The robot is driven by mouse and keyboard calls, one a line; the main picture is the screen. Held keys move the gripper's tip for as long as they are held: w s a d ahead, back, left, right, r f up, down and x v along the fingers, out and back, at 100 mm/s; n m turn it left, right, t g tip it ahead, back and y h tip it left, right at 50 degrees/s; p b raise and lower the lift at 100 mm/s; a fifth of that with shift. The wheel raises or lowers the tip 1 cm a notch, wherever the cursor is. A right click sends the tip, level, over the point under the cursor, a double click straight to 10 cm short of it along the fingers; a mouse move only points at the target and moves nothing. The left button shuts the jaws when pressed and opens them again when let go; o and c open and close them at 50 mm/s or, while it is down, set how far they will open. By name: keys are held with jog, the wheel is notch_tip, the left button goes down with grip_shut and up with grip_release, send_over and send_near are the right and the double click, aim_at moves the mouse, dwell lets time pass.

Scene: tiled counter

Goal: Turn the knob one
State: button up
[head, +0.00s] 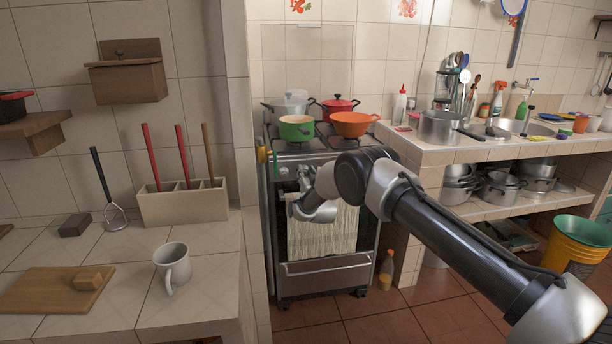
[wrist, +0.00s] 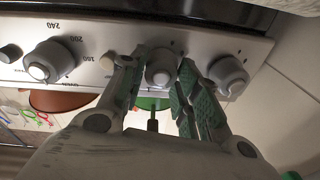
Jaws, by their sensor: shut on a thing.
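The stove (head: 328,268) stands in the middle of the head view, with its front control panel facing me. In the wrist view, the panel (wrist: 130,36) carries a row of round grey knobs. My gripper (wrist: 164,76) has its green-padded fingers on both sides of the middle knob (wrist: 161,62) and is shut on it. Another knob (wrist: 229,74) is just right of the fingers, and a larger knob (wrist: 48,61) with temperature numbers is at the left. In the head view my gripper (head: 302,178) is at the panel, where the held knob is mostly hidden.
A green pot (head: 296,128), an orange pan (head: 353,124) and a red pot (head: 338,108) stand on the stove. A cloth (head: 322,232) hangs on the oven front. A counter with a mug (head: 172,266) is left, and the sink counter (head: 470,150) is right.

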jog(key=shift+m+h, duration=0.5)
jog(key=shift+m, duration=2)
jog(key=o, duration=1)
jog(key=v, duration=1.2)
jog(key=shift+f, duration=0.2)
jog(key=shift+f, duration=0.1)
